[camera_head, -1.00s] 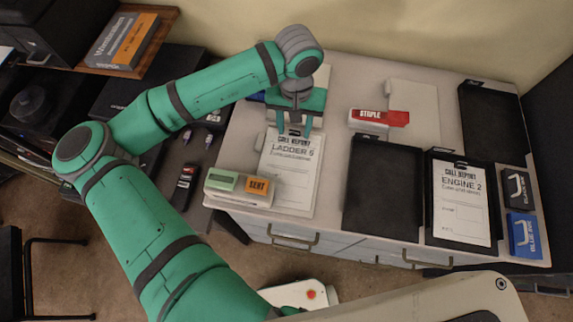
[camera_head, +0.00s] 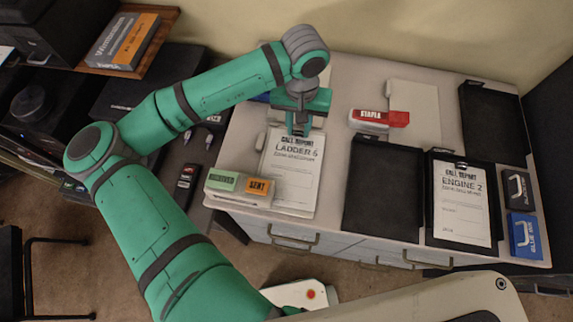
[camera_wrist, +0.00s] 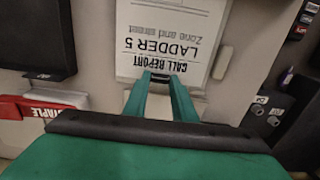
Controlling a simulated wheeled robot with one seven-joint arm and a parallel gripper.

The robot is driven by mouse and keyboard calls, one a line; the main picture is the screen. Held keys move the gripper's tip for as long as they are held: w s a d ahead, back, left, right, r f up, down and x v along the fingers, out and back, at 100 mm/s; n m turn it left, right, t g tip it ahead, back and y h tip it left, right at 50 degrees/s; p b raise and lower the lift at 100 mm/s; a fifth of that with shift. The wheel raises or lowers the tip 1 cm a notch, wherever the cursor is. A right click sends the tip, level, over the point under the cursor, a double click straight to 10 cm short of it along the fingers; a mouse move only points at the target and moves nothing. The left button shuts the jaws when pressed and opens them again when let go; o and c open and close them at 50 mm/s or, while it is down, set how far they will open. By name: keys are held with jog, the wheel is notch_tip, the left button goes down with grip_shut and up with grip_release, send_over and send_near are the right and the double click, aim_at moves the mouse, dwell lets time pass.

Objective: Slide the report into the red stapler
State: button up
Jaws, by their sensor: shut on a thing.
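The report, a white sheet headed "CALL REPORT LADDER 5" (camera_head: 292,183), lies flat on the desk at the front left. It also shows upside down in the wrist view (camera_wrist: 170,30). My gripper (camera_head: 298,133) is over its top edge, pointing down. In the wrist view my fingertips (camera_wrist: 162,77) are close together on that edge, shut on the report; the exact grip is partly hidden by the fingers.
A black tray (camera_head: 383,185) is empty; another (camera_head: 432,232) holds an "ENGINE 2" report. Blank paper (camera_head: 414,100) lies behind the stapler. Desk between report and stapler is clear.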

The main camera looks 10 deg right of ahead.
aim_at(322, 139)
jog(key=shift+s+d, duration=0.45)
jog(key=shift+d, duration=0.55)
jog(key=shift+s+d, duration=0.4)
jog(key=shift+d, duration=0.65)
jog(key=shift+s+d, duration=0.45)
jog(key=shift+d, duration=0.55)
notch_tip(322, 139, up, 8)
jog(key=shift+f, duration=0.2)
